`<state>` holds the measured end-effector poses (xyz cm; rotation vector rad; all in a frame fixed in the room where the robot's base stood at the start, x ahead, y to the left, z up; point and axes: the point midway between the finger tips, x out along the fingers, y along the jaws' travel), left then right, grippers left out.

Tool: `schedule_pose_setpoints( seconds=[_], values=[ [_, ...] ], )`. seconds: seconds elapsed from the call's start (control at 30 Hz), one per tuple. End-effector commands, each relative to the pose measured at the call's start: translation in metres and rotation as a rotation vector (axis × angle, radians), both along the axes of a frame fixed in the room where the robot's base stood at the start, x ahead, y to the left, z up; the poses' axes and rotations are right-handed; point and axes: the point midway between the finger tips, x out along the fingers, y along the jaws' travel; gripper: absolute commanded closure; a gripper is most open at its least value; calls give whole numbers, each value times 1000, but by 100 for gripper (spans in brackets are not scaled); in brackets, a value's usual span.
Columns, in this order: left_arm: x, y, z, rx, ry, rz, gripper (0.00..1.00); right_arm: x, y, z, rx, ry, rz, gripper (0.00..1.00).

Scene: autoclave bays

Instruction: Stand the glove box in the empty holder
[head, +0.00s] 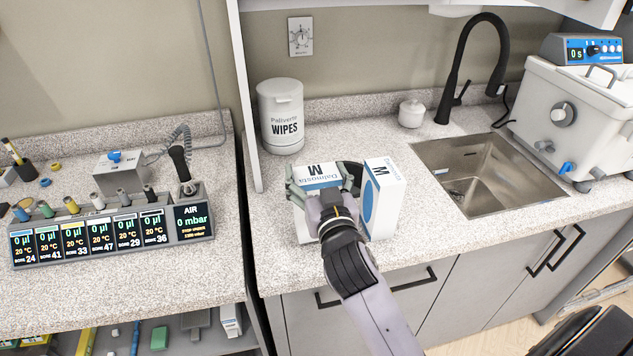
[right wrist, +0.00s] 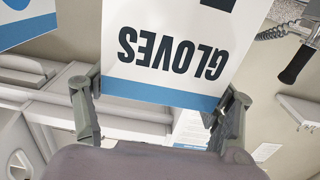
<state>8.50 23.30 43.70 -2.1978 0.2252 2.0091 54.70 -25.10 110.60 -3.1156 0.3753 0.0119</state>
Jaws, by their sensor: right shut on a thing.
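A white and blue glove box (head: 318,172) marked "M" and "Dalmosta" is between the fingers of my right gripper (head: 322,184), over the counter left of the sink. The gripper is shut on it. In the right wrist view the same box (right wrist: 170,50) shows "GLOVES" upside down and a blue band, with a finger at each side. A second white and blue box (head: 378,200), also marked "M", stands upright just right of the gripper. I cannot make out the empty holder. My left gripper is not in view.
A wipes canister (head: 281,118) stands behind, left of the held box. A sink (head: 480,172) with a black tap (head: 462,70) is to the right, then a grey bath unit (head: 565,115). A pipette console (head: 110,235) is on the left counter, beyond a vertical panel (head: 243,100).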

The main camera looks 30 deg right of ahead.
Motion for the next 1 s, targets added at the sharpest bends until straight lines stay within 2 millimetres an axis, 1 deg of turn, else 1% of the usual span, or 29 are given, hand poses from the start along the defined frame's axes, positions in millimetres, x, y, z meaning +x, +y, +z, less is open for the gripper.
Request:
schedule_pose_setpoints(
  seconds=[0.03,0.13,0.4,0.53,0.57,0.83,1.0],
  values=[
    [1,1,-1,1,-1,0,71,0,0,-8,0,-1,0,85],
    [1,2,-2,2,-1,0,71,0,0,-15,0,-4,1,85],
    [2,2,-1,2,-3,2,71,0,0,-15,0,-6,2,85],
    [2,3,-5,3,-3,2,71,0,0,-20,1,-5,2,85],
    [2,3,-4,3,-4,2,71,0,0,-20,1,-2,1,22],
    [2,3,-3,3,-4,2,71,0,0,-20,0,-1,1,4],
    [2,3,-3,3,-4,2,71,0,0,-20,0,-1,1,4]
  ],
)
